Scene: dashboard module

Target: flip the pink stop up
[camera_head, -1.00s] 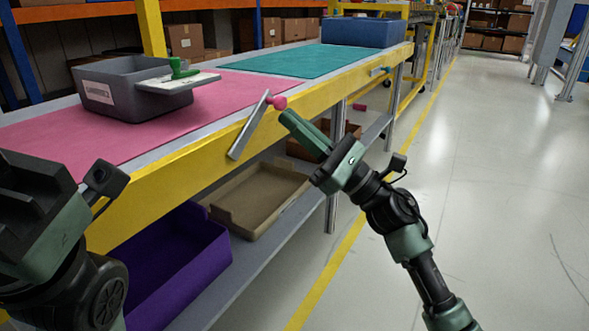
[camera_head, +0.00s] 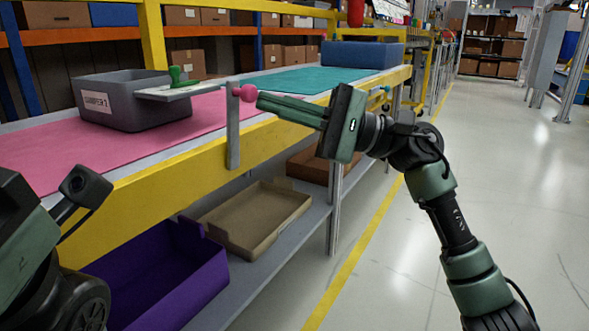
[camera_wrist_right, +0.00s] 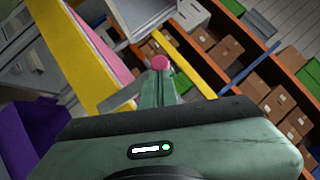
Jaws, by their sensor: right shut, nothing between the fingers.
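The pink stop is a grey metal bar (camera_head: 233,138) with a pink knob (camera_head: 246,93) at its top, on the yellow front rail of the bench. The bar stands upright, its knob above the rail's edge. My right gripper (camera_head: 262,102) is shut and empty, its fingertips at the knob's right side. In the right wrist view, the knob (camera_wrist_right: 160,62) shows just beyond the shut fingers (camera_wrist_right: 160,80); I cannot tell whether they touch. My left gripper (camera_head: 25,235) is partly in view at the left edge, with its fingers hidden.
A grey bin (camera_head: 120,112) with a white plate and green handle stands on the pink mat (camera_head: 75,150). A teal mat (camera_head: 300,79) and blue crate (camera_head: 360,55) lie farther back. A purple bin (camera_head: 165,275) and cardboard tray (camera_head: 255,222) are below. The floor at right is clear.

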